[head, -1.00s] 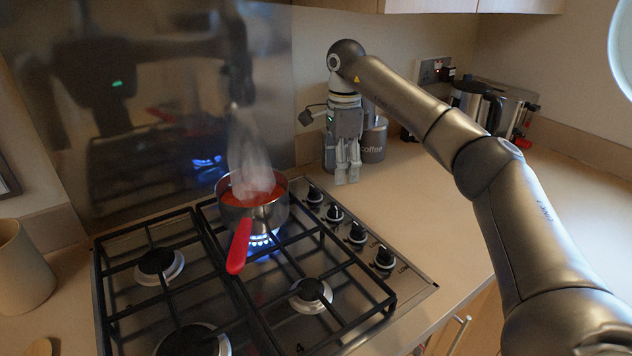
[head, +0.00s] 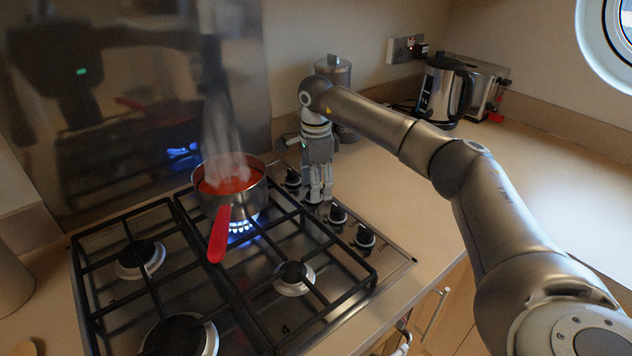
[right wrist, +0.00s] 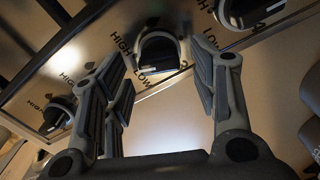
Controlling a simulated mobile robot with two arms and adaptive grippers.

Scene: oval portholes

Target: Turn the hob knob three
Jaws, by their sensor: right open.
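A row of black hob knobs runs along the right side of the steel hob. The rearmost knob (head: 293,177), the third from the back (head: 337,214) and the front knob (head: 363,236) show in the head view. My right gripper (head: 318,197) points down, open, over the second knob from the back and mostly hides it. In the right wrist view, a knob (right wrist: 158,50) lies ahead between the open fingers, with HIGH and LOW printed beside it. I cannot read clearly which knob is number three. My left gripper is not in view.
A steaming pan (head: 230,187) of red food sits over a lit blue flame, its red handle towards the front. A kettle (head: 447,92) and a toaster (head: 487,90) stand at the back right. The counter (head: 420,180) right of the hob is clear.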

